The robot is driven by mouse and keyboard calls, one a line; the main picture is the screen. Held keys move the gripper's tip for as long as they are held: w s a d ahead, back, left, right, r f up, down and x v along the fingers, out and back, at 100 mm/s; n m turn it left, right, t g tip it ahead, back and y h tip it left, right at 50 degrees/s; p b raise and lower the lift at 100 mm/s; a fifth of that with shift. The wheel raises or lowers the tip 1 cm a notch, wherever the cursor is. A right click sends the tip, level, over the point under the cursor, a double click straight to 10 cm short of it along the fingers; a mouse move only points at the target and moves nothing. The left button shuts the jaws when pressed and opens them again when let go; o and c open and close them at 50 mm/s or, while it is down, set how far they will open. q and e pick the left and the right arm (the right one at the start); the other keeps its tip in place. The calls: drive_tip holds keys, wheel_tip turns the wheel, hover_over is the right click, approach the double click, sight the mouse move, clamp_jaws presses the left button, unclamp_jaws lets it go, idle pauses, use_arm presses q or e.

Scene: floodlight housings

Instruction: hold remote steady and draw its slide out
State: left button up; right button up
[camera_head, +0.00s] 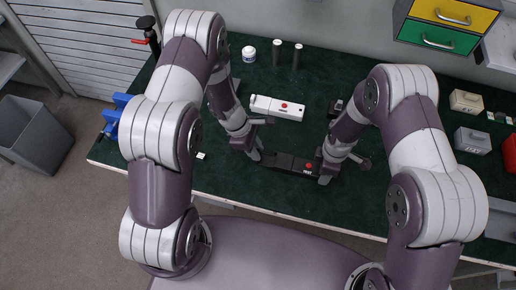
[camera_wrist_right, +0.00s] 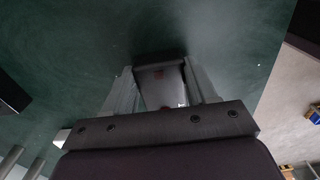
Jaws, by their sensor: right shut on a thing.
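A long black remote (camera_head: 291,163) with a red button and a small white label near its right part lies at the front of the green bench top, between my two grippers. My right gripper (camera_head: 325,174) is at its right end and is shut on it. In the right wrist view a dark grey end of the remote (camera_wrist_right: 160,76) sits between the two fingers of the right gripper (camera_wrist_right: 163,92). My left gripper (camera_head: 256,156) is at the remote's left end; its fingertips are too small to tell whether they grip. I cannot make out the slide apart from the body.
A white jar (camera_head: 248,54) and two dark cylinders (camera_head: 277,51) stand at the back. A blue vise (camera_head: 117,119) is at the left edge. Small boxes (camera_head: 472,140) are at the right.

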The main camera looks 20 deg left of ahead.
use_arm(q)
drive_tip(key=o, duration=0.5)
drive_tip(key=shift+c, duration=0.2)
drive_tip(key=v, duration=1.2)
use_arm(e)
drive_tip(key=o, duration=1.2)
drive_tip(key=shift+r, duration=0.1)
